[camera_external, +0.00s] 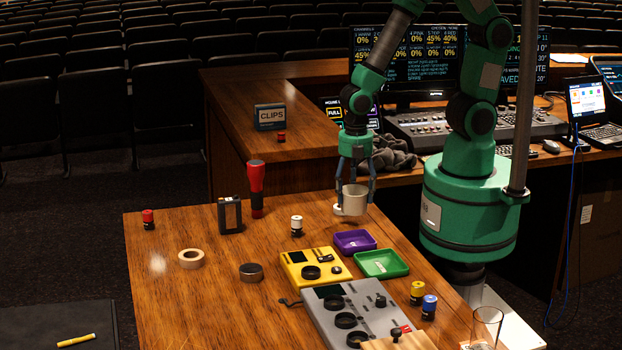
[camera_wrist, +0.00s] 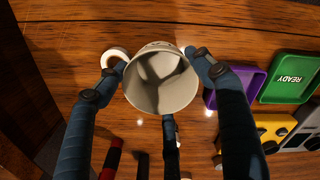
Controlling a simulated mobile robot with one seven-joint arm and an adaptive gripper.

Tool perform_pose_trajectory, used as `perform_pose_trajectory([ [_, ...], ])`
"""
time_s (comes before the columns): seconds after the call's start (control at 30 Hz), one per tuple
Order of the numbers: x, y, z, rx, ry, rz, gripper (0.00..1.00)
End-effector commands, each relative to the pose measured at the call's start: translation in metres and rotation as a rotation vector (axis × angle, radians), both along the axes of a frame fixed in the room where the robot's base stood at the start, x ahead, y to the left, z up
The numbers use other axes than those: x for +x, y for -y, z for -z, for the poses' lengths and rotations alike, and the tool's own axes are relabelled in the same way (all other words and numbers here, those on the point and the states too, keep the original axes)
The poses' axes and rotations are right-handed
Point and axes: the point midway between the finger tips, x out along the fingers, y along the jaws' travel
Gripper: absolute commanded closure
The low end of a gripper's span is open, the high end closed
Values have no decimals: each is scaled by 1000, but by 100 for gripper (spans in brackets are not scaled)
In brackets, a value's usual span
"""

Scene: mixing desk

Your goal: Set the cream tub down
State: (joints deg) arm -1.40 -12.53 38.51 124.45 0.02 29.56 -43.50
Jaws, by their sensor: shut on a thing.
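The cream tub (camera_external: 355,199) is held upright between the fingers of my gripper (camera_external: 354,186), near the far right edge of the wooden desk (camera_external: 215,290). In the wrist view my gripper (camera_wrist: 160,72) has its dark fingers around the tub, and the open mouth of the tub (camera_wrist: 161,88) faces the camera. Its inside looks empty. I cannot tell whether its base touches the desk. A pale ring (camera_wrist: 114,56) shows beside the tub in the wrist view, partly hidden by a finger.
A purple tray (camera_external: 354,241) and a green tray (camera_external: 382,263) lie in front of the tub. A yellow device (camera_external: 300,262) and a grey panel (camera_external: 335,312) are nearer. A red-topped torch (camera_external: 257,185) and black box (camera_external: 229,214) stand to the left.

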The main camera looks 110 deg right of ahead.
Motion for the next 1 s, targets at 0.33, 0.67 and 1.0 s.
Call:
perform_pose_trajectory([
  [0.33, 8, 0, 17, 0, -3, 0, 60],
  [0.67, 9, 0, 36, 0, 1, 0, 60],
  [1.0, 9, 0, 39, 0, 0, 0, 60],
])
